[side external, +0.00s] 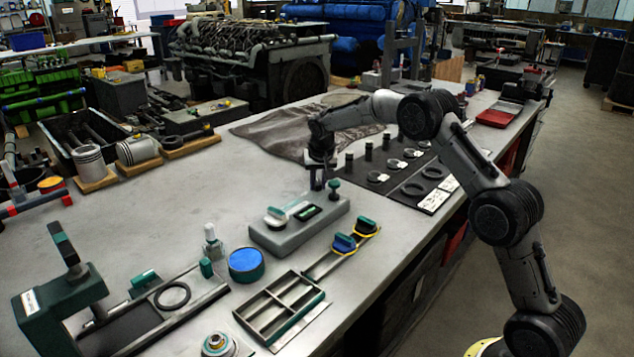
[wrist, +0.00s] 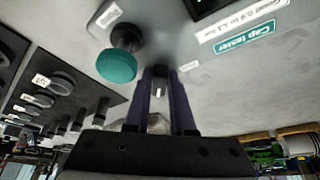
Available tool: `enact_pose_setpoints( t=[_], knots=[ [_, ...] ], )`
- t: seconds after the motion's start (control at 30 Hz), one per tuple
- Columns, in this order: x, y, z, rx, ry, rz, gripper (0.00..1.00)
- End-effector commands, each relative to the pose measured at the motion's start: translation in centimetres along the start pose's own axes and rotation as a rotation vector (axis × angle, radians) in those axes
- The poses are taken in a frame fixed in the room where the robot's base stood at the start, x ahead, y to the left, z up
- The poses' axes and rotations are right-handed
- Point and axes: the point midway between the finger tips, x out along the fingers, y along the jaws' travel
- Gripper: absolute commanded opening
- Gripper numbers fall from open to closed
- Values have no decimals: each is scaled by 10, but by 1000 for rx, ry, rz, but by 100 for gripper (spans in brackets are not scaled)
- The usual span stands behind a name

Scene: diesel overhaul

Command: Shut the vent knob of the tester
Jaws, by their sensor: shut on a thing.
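The grey tester (side external: 285,236) lies on the bench in the side view. In the wrist view its body (wrist: 185,30) fills the top, with a green "Cap tester" label. A teal-topped knob (side external: 334,187) stands at its right end and shows in the wrist view (wrist: 117,66), left of my fingers and apart from them. My gripper (side external: 318,184) points down at the tester's far right end. In the wrist view my gripper (wrist: 161,72) is shut on a small dark part, apparently the vent knob (wrist: 161,68). It is mostly hidden between the fingertips; its turn position cannot be told.
A dark mat (side external: 405,180) with rings and caps lies right of the gripper. A grey cloth (side external: 270,131) lies behind it. A divided tray (side external: 281,308), a blue-topped tin (side external: 246,263) and a green press (side external: 62,305) stand in front. The bench left of the tester is largely clear.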

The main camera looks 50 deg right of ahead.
Motion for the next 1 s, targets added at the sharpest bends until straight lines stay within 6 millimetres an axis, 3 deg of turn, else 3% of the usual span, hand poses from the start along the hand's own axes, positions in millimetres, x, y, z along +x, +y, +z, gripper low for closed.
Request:
enact_pose_setpoints(
  t=[0.17,0.63,1.0],
  knots=[
    [0,1,0,-15,0,-6,0],
    [0,5,-1,-338,-1,-143,0],
    [0,5,-1,-377,0,-159,0]
  ],
)
